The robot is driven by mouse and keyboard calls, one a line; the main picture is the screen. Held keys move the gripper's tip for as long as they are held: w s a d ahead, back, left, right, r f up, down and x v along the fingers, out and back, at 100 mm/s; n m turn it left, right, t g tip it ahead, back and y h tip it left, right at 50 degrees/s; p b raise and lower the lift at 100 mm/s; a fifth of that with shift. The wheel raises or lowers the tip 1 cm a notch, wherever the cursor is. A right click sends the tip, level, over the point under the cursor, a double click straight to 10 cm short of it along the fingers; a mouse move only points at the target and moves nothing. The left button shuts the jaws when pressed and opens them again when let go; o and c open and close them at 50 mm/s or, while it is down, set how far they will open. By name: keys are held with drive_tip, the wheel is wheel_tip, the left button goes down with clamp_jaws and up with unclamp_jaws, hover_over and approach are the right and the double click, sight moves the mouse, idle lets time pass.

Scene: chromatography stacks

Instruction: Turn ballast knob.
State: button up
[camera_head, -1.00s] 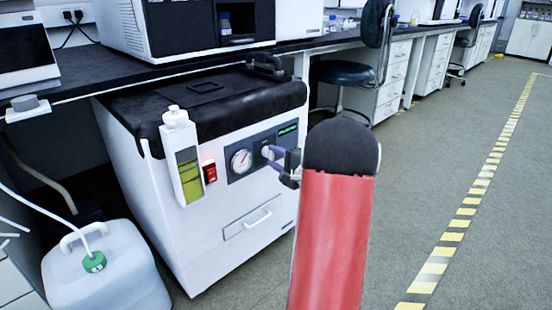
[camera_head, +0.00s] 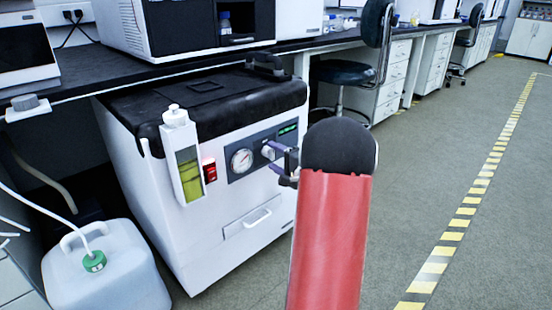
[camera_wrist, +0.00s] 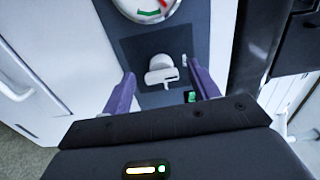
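The ballast knob (camera_head: 267,152) is a pale knob on the dark front panel of the white pump cabinet (camera_head: 240,215), right of the round gauge. In the wrist view the knob (camera_wrist: 162,72) has a short white crossbar, lying roughly sideways in the picture. My gripper (camera_head: 277,158) is at the panel, just right of the knob in the head view. In the wrist view its two purple fingers (camera_wrist: 162,80) stand wide apart, one on each side of the knob, with gaps on both sides. I see no contact. My red arm hides part of the cabinet's right side.
The gauge (camera_head: 242,161), a lit red switch (camera_head: 210,170) and an oil sight bottle (camera_head: 183,165) are left of the knob. A white canister (camera_head: 110,265) stands left. The floor to the right is clear.

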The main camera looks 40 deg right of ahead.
drive_tip(key=s, duration=0.7)
drive_tip(key=shift+s+d, duration=0.3)
drive_tip(key=shift+s, duration=0.1)
idle(0.3)
